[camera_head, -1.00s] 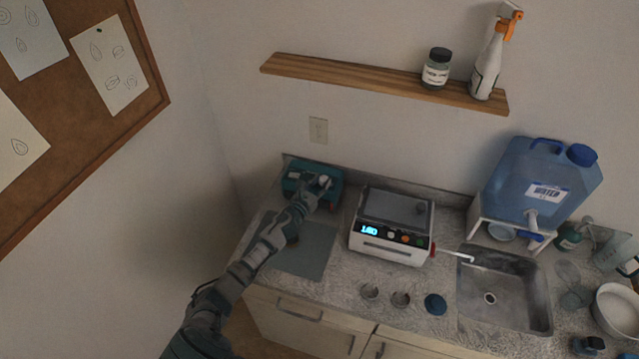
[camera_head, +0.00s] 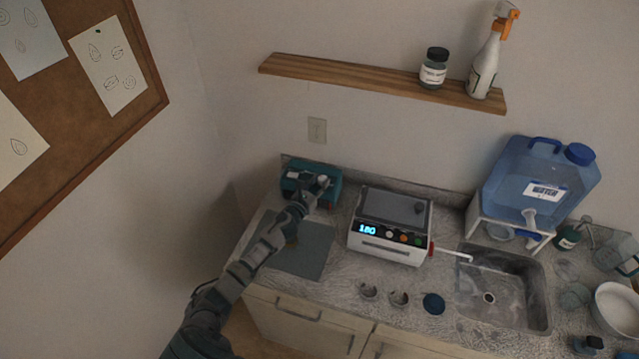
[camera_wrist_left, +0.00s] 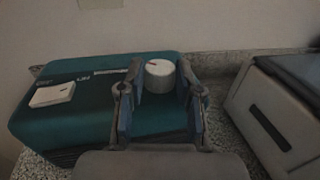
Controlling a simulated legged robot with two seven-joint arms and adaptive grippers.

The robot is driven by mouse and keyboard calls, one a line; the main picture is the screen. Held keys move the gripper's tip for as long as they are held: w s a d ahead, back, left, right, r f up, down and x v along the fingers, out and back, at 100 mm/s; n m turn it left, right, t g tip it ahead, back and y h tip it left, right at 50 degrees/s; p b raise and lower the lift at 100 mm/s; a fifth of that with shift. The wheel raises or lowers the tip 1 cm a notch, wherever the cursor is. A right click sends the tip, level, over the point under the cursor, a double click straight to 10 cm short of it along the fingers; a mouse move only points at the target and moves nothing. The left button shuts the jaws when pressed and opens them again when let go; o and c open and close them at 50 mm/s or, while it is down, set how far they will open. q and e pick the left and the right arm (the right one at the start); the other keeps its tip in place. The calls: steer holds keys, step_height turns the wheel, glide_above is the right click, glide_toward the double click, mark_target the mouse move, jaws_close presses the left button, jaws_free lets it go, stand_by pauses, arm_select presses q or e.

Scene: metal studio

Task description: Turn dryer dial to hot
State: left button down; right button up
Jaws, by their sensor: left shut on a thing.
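The dryer (camera_head: 332,175) is a teal box at the back left of the counter; it fills the left of the left wrist view (camera_wrist_left: 60,115). Its dial (camera_wrist_left: 160,75) is a round pale knob with a small red mark on its top. My left gripper (camera_head: 322,184) reaches over the dryer from the front. In the left wrist view my left gripper (camera_wrist_left: 158,85) has one finger on each side of the dial and is shut on it. The fingers hide the dial's sides. My right gripper is not in view.
A white device (camera_head: 390,228) with a lit display stands right of the dryer. A grey mat (camera_head: 300,252) lies in front of the dryer. A sink (camera_head: 505,290) and a blue water jug (camera_head: 540,180) are further right. A wooden shelf (camera_head: 340,75) hangs above.

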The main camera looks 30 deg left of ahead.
arm_select(q)
steer(key=c, duration=1)
jaws_free()
steer(key=shift+f, duration=0.35)
steer(key=shift+o, duration=1.1)
steer(key=shift+a, duration=0.1)
steer(key=shift+r, duration=0.1)
steer(key=s, duration=1.2)
